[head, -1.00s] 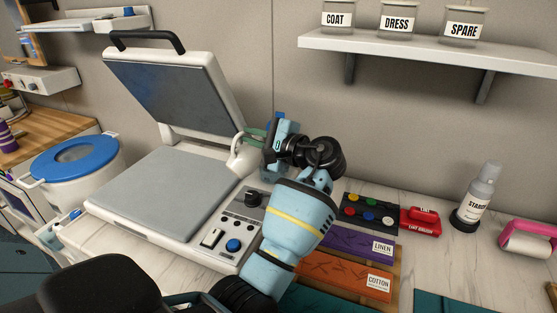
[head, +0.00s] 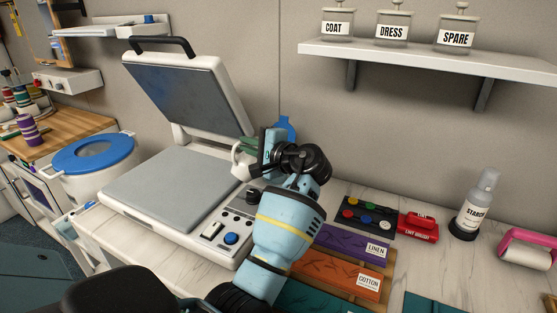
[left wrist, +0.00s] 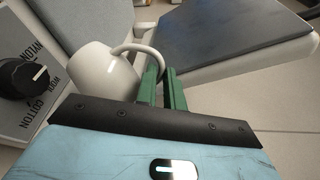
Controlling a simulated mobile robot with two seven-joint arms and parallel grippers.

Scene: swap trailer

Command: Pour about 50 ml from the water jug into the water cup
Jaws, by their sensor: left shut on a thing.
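My left gripper (head: 252,148) is shut on the handle of a white, rounded vessel (head: 240,162), which looks like the water jug. In the left wrist view, the green fingers (left wrist: 162,90) close on the curved handle, and the jug's smooth white body (left wrist: 105,72) shows beside them. The jug is at the right side of the press, near its dial. Its mouth and contents are hidden, and I cannot tell its tilt. A blue object (head: 285,126) shows behind the gripper, mostly hidden. I cannot pick out the water cup. My right gripper is not in view.
The open press, with its grey pad (head: 167,188) and raised lid (head: 190,95), stands left of the gripper. A shelf (head: 430,63) hangs above.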

